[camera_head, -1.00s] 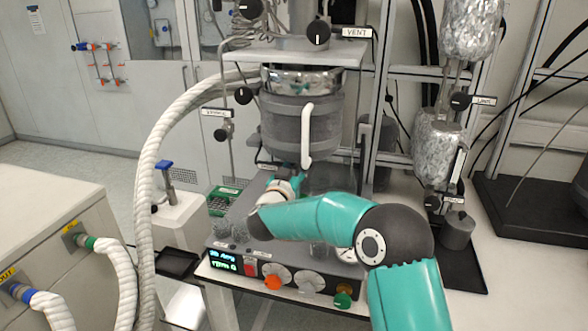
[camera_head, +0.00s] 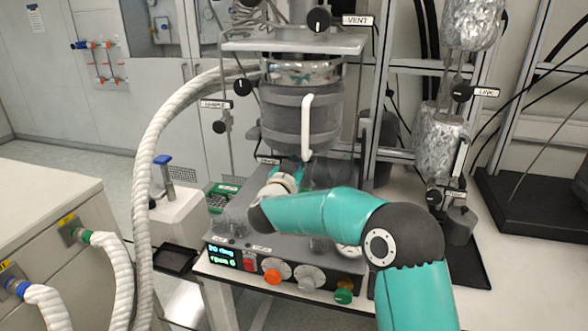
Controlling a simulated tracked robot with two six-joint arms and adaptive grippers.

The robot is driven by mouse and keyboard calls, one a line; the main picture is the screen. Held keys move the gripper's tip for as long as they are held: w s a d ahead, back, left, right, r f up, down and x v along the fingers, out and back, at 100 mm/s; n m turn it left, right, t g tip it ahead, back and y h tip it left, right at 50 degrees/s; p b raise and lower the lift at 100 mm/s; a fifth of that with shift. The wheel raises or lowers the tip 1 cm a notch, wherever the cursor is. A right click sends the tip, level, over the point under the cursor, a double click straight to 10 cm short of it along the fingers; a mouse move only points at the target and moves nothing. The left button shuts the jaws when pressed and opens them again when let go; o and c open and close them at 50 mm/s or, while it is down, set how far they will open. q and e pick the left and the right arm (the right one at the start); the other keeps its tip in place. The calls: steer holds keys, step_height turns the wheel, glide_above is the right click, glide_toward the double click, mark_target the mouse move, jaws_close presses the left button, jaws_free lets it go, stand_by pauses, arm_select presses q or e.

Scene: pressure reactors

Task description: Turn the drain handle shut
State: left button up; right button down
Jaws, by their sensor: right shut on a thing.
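My right gripper (camera_head: 287,174) is below the vessel, at the end of my teal arm, beside a small label (camera_head: 267,160). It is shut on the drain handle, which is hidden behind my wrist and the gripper. The handle's angle cannot be seen. My left gripper is not in view.
A control box (camera_head: 285,262) with a lit display and knobs sits under my right forearm. A thick white hose (camera_head: 147,190) arcs along the left. Foil-wrapped vessels (camera_head: 440,140) stand at the right. The white bench (camera_head: 530,275) is clear at lower right.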

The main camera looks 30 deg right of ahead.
steer(key=shift+s+d+f+m+b, duration=0.3)
steer(key=shift+f+m+b, duration=0.25)
steer(key=shift+m+b, duration=2.15)
steer(key=shift+s+d+f+m+b, duration=0.3)
steer(key=shift+f+m+b, duration=0.2)
steer(key=shift+m+b, duration=2.15)
steer(key=shift+s+d+f+m+b, duration=0.25)
steer(key=shift+f+m+b, duration=0.3)
steer(key=shift+m+b, duration=2.15)
steer(key=c, duration=1.2)
jaws_free()
steer(key=shift+r, duration=0.1)
steer(key=shift+s+a, duration=0.1)
steer(key=shift+a, duration=0.05)
steer(key=v, duration=1.1)
steer(key=shift+s+a, duration=0.2)
steer(key=shift+a, duration=0.15)
